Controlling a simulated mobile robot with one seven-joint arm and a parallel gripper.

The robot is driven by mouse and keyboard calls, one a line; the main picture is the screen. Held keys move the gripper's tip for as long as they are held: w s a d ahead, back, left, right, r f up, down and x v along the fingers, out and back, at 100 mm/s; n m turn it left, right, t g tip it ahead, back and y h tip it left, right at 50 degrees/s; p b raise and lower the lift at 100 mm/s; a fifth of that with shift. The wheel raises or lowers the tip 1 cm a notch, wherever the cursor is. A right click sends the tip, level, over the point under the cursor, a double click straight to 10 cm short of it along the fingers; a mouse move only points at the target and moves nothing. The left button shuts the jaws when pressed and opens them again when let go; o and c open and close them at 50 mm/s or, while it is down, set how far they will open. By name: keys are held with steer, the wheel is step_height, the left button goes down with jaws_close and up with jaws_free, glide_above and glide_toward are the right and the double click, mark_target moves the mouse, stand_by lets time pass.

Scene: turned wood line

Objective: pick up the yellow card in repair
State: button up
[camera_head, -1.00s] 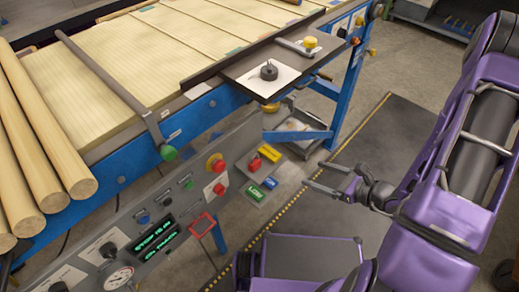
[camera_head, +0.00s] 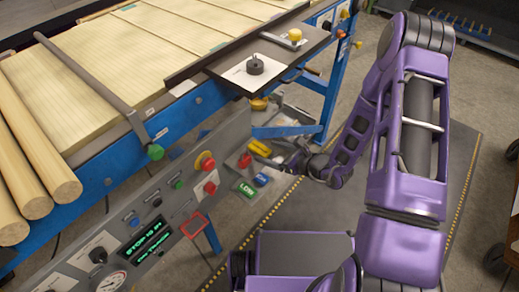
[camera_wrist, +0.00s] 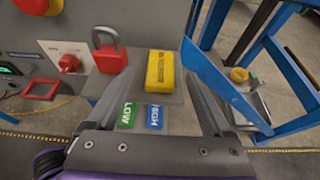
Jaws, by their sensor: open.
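The yellow card (camera_wrist: 159,71), with small dark lettering, sits on a grey shelf (camera_wrist: 177,98) beside the control panel. It also shows small in the head view (camera_head: 260,147), partly close to my fingers. My gripper (camera_wrist: 158,78) is open, its two fingers on either side of the card in the wrist view, with nothing between them held. In the head view my gripper (camera_head: 274,158) is at the shelf's right side. I cannot tell how far the fingers are above the card.
A red padlock (camera_wrist: 109,49) stands left of the card. A green LOW card (camera_wrist: 127,115) and a blue HIGH card (camera_wrist: 154,116) lie nearer my gripper. A blue frame leg (camera_wrist: 222,85) rises close on the right. The panel (camera_head: 150,215) has red stop buttons.

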mark_target(259, 149)
steer(key=shift+x, duration=1.4)
jaws_close()
steer(key=shift+r, duration=0.1)
